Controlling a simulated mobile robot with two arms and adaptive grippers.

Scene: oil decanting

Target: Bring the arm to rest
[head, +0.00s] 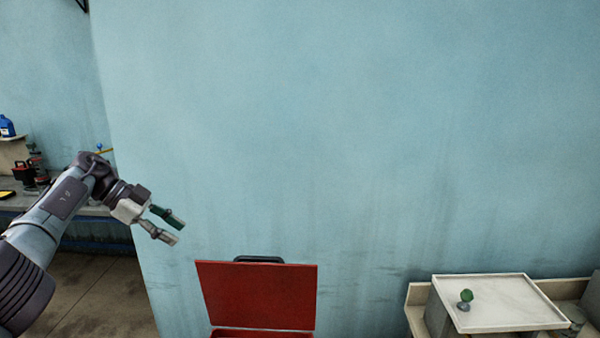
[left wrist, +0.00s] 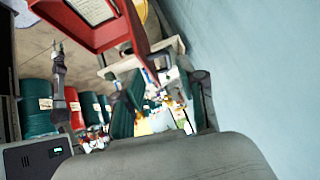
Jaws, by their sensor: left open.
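My left arm comes in from the left in the head view. Its gripper (head: 178,231) is open and empty, held in the air in front of the blue wall. It is up and left of the red case and touches nothing. In the left wrist view a dark, narrow arm-like shape (left wrist: 59,72) stands at the left; it looks like my right arm, but its jaws are too small to read. The head view does not show my right gripper.
A red case (head: 257,295) with its lid up stands below. A white tray (head: 495,302) with a small green-topped object (head: 466,296) is at the right. A workbench (head: 95,211) stands behind my left arm. Green drums (left wrist: 37,105) show in the left wrist view.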

